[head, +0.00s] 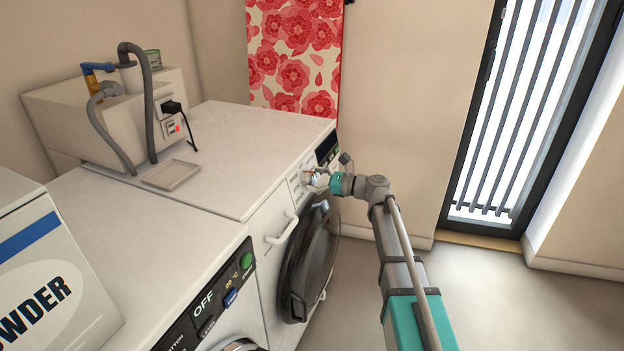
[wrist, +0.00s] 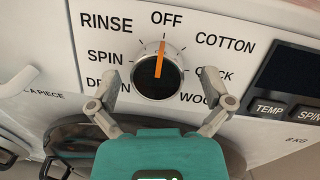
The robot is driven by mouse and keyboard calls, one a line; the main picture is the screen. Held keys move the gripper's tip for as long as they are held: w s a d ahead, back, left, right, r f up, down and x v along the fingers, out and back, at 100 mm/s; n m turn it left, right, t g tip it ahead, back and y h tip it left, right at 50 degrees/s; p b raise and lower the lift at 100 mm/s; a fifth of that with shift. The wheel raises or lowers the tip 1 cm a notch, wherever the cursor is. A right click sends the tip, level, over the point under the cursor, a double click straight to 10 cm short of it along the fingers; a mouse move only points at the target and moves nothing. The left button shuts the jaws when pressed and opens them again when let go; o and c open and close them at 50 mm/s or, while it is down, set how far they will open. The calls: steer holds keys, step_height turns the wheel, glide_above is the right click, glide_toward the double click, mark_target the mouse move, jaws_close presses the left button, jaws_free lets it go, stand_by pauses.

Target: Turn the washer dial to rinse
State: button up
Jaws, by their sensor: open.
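The washer dial (wrist: 157,77) is a round dark knob with a light rim and an orange pointer. The pointer is upright, aimed at or just left of OFF. RINSE (wrist: 106,23) is printed up and left of the dial, with SPIN and a partly hidden label below it, and COTTON and others on the right. My gripper (wrist: 160,82) is open, its fingers on either side of the dial's lower part in the wrist view; I cannot tell whether they touch it. In the head view my gripper (head: 314,180) is at the far washer's front panel, and hides the dial.
The far washer's round dark door (head: 312,262) stands below the panel. A dark display (wrist: 292,62) and TEMP and SPIN buttons lie right of the dial. A powder box (head: 50,275) stands on the nearer machine. A small tray (head: 171,174) and a box with hoses are behind.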

steer(key=shift+a, duration=0.1)
steer(key=shift+w, duration=0.1)
steer(key=c, duration=1.1)
steer(key=shift+c, duration=0.2)
steer(key=shift+r+n, duration=0.1)
steer(key=shift+n, duration=0.3)
steer(key=n+g+p, duration=0.1)
steer(key=n, duration=0.2)
steer(key=shift+w+r+n, duration=0.1)
steer(key=shift+n, duration=0.3)
steer(key=n, duration=0.2)
steer(key=n+g+p, duration=0.1)
steer(key=n, duration=0.2)
steer(key=shift+g+h+p, duration=0.3)
steer(key=shift+h, duration=0.1)
steer(key=shift+n, duration=0.3)
